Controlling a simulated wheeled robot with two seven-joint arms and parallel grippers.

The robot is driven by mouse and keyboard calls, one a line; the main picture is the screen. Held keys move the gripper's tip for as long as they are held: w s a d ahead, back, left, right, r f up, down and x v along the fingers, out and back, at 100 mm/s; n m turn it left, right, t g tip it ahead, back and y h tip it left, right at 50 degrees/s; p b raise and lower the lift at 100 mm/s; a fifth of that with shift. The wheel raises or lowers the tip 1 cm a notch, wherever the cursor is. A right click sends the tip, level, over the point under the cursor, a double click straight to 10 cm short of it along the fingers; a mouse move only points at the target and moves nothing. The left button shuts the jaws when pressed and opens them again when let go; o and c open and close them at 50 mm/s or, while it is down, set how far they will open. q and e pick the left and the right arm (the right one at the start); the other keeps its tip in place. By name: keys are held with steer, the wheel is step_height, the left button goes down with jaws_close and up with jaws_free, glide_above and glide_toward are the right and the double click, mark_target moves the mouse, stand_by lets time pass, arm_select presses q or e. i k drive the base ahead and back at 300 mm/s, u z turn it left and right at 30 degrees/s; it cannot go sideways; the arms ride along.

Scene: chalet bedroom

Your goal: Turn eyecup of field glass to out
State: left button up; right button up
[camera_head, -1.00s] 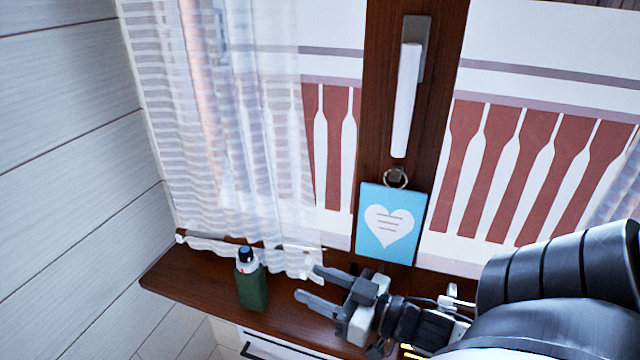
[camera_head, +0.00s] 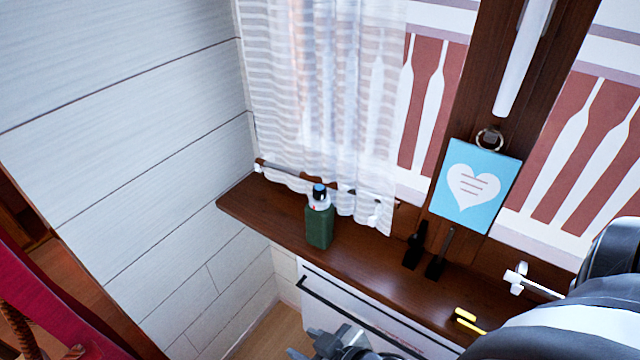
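A green upright object (camera_head: 319,228) stands on the dark wooden sill (camera_head: 272,208) and appears to be the field glass. It has a light collar with a red mark and a small dark blue-black top, likely the eyecup (camera_head: 319,192). Whether the eyecup is in or out cannot be told. My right gripper (camera_head: 303,343) is at the bottom edge, partly cut off. Its fingertips show apart and empty, in front of the sill and well clear of the green object. My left gripper is not in view.
Two small black items (camera_head: 414,247) (camera_head: 437,255) stand on the sill right of the green object. A sheer curtain (camera_head: 320,100) hangs behind it. A blue heart card (camera_head: 476,187) hangs on the window frame. A white drawer front (camera_head: 350,292) is below the sill; red fabric (camera_head: 60,290) is at lower left.

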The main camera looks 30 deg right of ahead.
mark_target(319, 191)
steer(key=u, duration=1.9)
steer(key=i, duration=0.55)
steer(key=z, duration=3.2)
steer(key=i, duration=0.3)
steer(key=u, duration=0.15)
